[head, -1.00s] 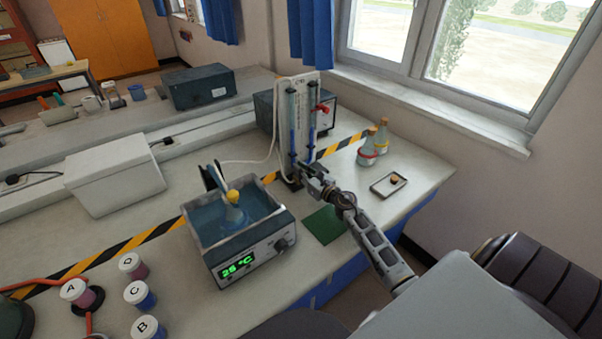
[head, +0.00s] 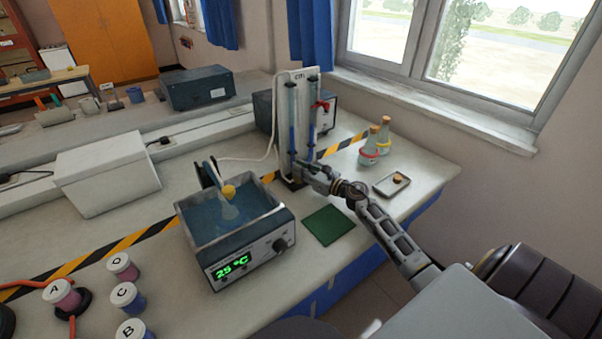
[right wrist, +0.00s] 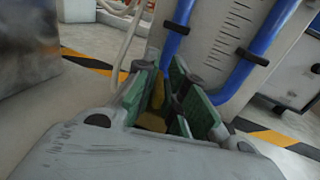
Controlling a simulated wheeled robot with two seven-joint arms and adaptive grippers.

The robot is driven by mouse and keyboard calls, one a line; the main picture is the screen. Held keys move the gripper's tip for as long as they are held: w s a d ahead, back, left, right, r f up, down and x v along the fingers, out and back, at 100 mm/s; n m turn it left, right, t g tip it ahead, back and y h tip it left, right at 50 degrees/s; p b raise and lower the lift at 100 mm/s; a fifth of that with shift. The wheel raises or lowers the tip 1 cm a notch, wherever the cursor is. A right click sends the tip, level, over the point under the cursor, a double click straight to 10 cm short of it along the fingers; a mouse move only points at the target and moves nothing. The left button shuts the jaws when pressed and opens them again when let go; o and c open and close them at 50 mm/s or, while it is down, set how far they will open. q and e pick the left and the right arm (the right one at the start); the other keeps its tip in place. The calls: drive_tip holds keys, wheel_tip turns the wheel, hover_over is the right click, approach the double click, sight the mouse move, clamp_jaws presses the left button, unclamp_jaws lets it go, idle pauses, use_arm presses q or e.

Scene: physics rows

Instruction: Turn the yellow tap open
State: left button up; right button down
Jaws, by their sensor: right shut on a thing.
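The yellow tap (right wrist: 179,101) shows in the right wrist view as a small yellow piece between green finger pads, low in front of the blue tubes of the upright apparatus. My right gripper (right wrist: 180,100) is shut on it, and the pads hide most of it. In the head view my right gripper (head: 308,171) is at the foot of the white-backed apparatus (head: 303,120). The tap is too small and hidden to make out there. My left gripper is not in view.
A water bath (head: 234,222) reading 25 °C with a flask stands left of my right arm. A green mat (head: 329,226) lies in front of the apparatus. A small tray (head: 391,185) and stoppered flasks (head: 368,153) stand right of it. Lettered jars are at the front left.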

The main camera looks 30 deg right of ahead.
idle(0.3)
drive_tip(key=c, duration=1.6)
unclamp_jaws()
drive_tip(key=shift+r+m+t+h+p, duration=0.1)
drive_tip(key=shift+m+t+h+p, duration=0.2)
drive_tip(key=shift+m+h+p, duration=1.2)
drive_tip(key=shift+n+h+p, duration=0.3)
drive_tip(key=shift+p, duration=0.85)
drive_tip(key=shift+a+h+p, duration=0.1)
drive_tip(key=shift+h+p, duration=0.2)
drive_tip(key=shift+p, duration=0.1)
